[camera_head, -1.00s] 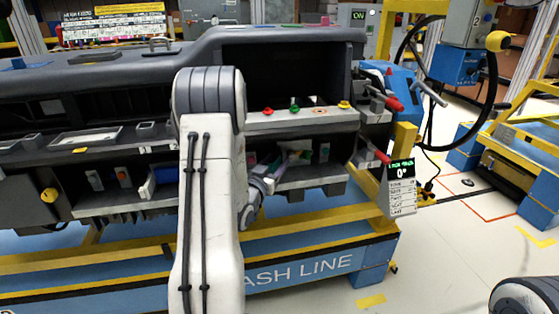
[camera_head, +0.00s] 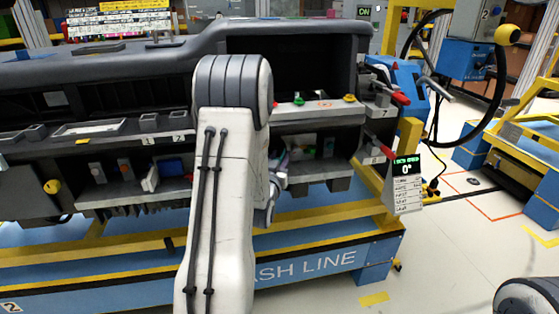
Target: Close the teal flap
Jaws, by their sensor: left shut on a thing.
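My left arm stands in front of the dashboard module (camera_head: 130,62) and hides part of its middle. My left gripper (camera_head: 279,158) shows only partly, past the right side of that arm, at the lower open shelf. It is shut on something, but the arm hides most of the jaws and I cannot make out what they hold. A small greenish and purple patch shows at the gripper. I cannot pick out the teal flap clearly; it may be behind my arm. My right gripper is out of view.
Red, green and yellow knobs (camera_head: 348,98) sit on the ledge above the lower shelf. Red-tipped levers (camera_head: 400,99) and a small display panel (camera_head: 405,178) are at the module's right end. A blue and yellow stand (camera_head: 330,255) carries the module.

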